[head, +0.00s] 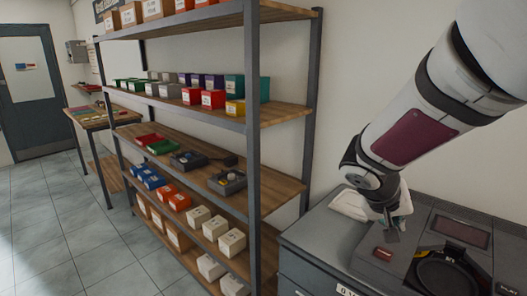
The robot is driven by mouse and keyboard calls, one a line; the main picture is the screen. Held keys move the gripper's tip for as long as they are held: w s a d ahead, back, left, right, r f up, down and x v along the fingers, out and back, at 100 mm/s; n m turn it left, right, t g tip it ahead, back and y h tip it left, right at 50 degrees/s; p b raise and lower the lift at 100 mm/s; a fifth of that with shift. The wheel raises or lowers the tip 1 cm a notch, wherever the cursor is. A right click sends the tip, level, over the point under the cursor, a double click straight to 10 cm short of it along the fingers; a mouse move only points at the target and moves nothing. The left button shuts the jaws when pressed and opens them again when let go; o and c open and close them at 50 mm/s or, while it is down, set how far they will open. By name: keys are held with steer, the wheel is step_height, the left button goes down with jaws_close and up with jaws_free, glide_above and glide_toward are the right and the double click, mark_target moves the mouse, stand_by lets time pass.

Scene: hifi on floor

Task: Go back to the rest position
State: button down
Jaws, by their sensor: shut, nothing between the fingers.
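My gripper (391,234) is at the end of my white arm, pointing down at the right of the head view. It is shut with nothing held. It hangs over or close in front of a dark hi-fi-like device (482,214) with a round black part. A small red item (383,254) lies just below the fingertips; I cannot tell whether they touch it. The arm's upper part runs out of the picture at the top right.
The device sits on a dark grey cabinet (315,240), with a white crumpled thing (350,204) behind my gripper. A tall shelf (253,150) with several coloured bins stands left of it. Tiled floor (50,230) is clear at left, before a door (33,90) and workbench (92,120).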

steer(key=s+a+r+n+y, duration=0.1)
steer(key=s+a+r+y, duration=0.1)
steer(key=s, duration=0.4)
steer(key=s+a+r+n+t+y, duration=0.1)
steer(key=s+a+r+y, duration=0.1)
steer(key=s+a+r, duration=0.2)
steer(key=s+a+r+n+t+y, duration=0.1)
steer(key=s+a+r+y, duration=0.1)
steer(key=s+a, duration=0.4)
steer(key=s+y, duration=0.1)
steer(key=s, duration=0.2)
steer(key=shift+s+r+n, duration=0.15)
steer(key=shift+r+n, duration=0.25)
